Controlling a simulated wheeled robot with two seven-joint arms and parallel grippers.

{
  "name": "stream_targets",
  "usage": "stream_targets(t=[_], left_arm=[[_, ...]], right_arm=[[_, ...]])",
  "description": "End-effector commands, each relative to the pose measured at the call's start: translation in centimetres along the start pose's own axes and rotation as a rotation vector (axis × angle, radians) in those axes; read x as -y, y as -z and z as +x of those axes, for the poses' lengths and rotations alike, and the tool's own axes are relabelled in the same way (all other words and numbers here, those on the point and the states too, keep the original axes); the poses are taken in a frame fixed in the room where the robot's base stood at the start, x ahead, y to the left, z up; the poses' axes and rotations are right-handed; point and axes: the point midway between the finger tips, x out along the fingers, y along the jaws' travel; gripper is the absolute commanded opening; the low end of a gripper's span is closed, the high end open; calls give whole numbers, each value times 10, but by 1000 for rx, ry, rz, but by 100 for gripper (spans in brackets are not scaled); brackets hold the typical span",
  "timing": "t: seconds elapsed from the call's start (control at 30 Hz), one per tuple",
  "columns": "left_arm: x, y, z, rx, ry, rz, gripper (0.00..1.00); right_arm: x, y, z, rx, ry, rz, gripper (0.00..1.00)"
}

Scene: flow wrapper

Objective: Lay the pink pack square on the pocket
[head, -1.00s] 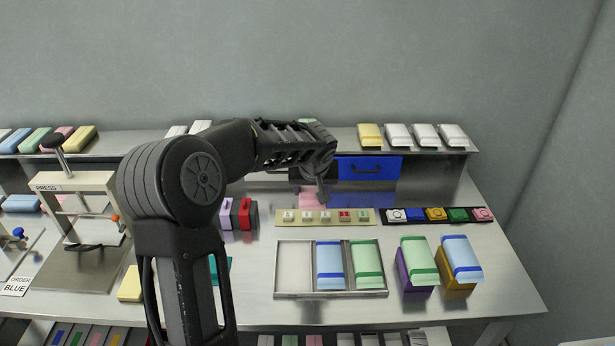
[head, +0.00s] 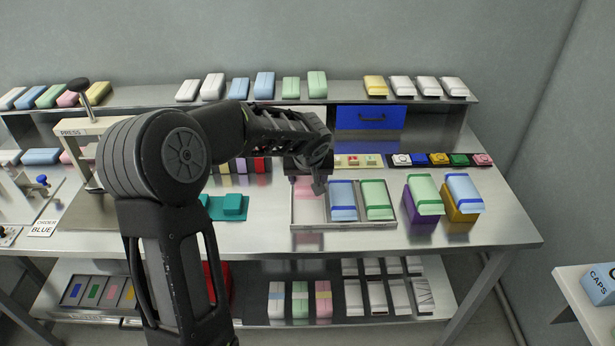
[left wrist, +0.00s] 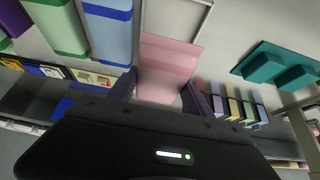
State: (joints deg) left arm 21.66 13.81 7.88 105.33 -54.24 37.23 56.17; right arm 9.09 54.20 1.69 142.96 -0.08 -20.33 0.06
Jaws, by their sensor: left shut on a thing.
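The pink pack (head: 304,187) is held in my left gripper (head: 312,190), at the left pocket of the metal tray (head: 296,222). In the left wrist view the pink pack (left wrist: 168,57) sits between the two dark fingers, its flat end pointing toward the tray pocket (left wrist: 172,14). The left pocket holds nothing else that I can see; my gripper partly hides it. I cannot tell whether the pack touches the tray floor. A blue pack (head: 343,200) and a green pack (head: 377,198) lie in the other two pockets. My right gripper is not in view.
A green pack on a purple block (head: 421,222) and a blue pack on a gold block (head: 460,211) stand right of the tray. A teal fixture (head: 232,206) lies to its left. A strip of coloured buttons (head: 437,159) is behind. The bench front is clear.

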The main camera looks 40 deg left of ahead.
Motion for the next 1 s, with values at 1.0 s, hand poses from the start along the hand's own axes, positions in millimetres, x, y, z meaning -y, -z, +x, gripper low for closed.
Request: stream_targets(t=[1.0], left_arm=[[0,-32,56,0,0,1,18]], right_arm=[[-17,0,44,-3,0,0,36]])
